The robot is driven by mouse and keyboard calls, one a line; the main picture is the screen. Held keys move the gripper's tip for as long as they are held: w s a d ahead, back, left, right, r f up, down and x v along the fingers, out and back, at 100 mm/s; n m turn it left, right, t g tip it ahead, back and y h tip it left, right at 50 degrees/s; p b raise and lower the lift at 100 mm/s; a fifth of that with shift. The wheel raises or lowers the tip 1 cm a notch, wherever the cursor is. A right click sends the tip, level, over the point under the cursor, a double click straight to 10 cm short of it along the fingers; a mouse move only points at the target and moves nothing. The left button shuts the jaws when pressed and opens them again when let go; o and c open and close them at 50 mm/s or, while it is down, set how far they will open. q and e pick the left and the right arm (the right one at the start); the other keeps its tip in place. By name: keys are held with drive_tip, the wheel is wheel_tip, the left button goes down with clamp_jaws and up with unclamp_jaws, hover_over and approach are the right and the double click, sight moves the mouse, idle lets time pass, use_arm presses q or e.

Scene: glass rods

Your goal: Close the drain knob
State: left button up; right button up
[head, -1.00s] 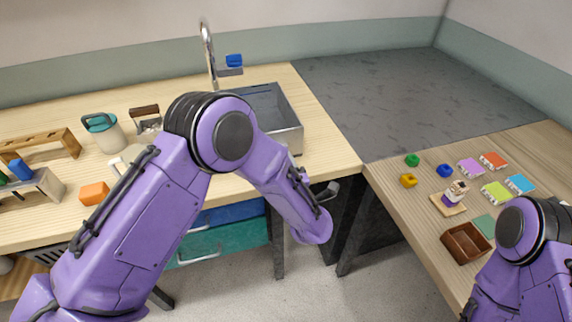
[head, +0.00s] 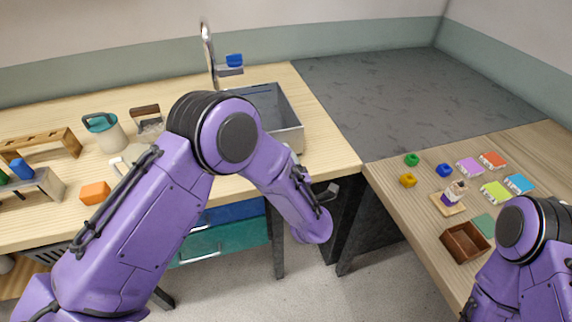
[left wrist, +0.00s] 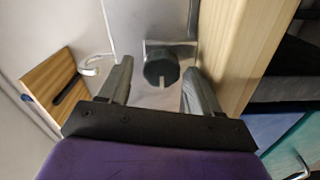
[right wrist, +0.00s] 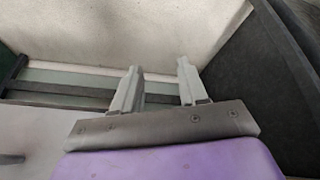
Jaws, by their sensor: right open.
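The drain knob (left wrist: 161,69) is a dark, round knob with a light mark on its lower edge, mounted on a grey metal surface in the left wrist view. My left gripper (left wrist: 158,82) is open, with one finger on each side of the knob. A narrow gap shows on the left, and the right finger is very close; I cannot tell whether it touches. The sink (head: 290,135) stands in the wooden counter, partly behind my left arm. My right gripper (right wrist: 160,66) is open and empty.
A wooden panel (left wrist: 228,60) runs close beside my left gripper's right finger. The tap (head: 208,50) rises behind the sink. A jug (head: 108,135) and an orange block (head: 95,193) stand on the counter. The right table holds a brown tray (head: 462,243) and several small coloured items.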

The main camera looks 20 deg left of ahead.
use_arm(q)
drive_tip(key=shift+s+f, duration=0.1)
drive_tip(key=shift+f, duration=0.05)
idle(0.3)
drive_tip(key=n, duration=0.2)
drive_tip(key=shift+a+n, duration=0.1)
drive_tip(key=shift+n, duration=0.3)
drive_tip(key=n, duration=0.9)
drive_tip(key=shift+n, duration=0.4)
drive_tip(key=n+p, duration=0.1)
drive_tip(key=n, duration=0.3)
drive_tip(key=shift+n+p, duration=0.3)
drive_tip(key=shift+p, duration=0.05)
drive_tip(key=b+v, duration=0.4)
drive_tip(key=v, duration=0.7)
drive_tip(key=s+a+f+m+g+h+b, duration=0.1)
drive_tip(key=s+a+f+m, duration=0.4)
drive_tip(key=f+m, duration=0.6)
drive_tip(key=s+a+f+m+g+h, duration=0.4)
drive_tip(key=a+f+m, duration=0.3)
drive_tip(key=f+m, duration=0.5)
drive_tip(key=shift+s+a+m+g+h+b, duration=0.2)
drive_tip(key=shift+s+m+g+h+b, duration=0.15)
drive_tip(key=shift+s+m+h, duration=0.55)
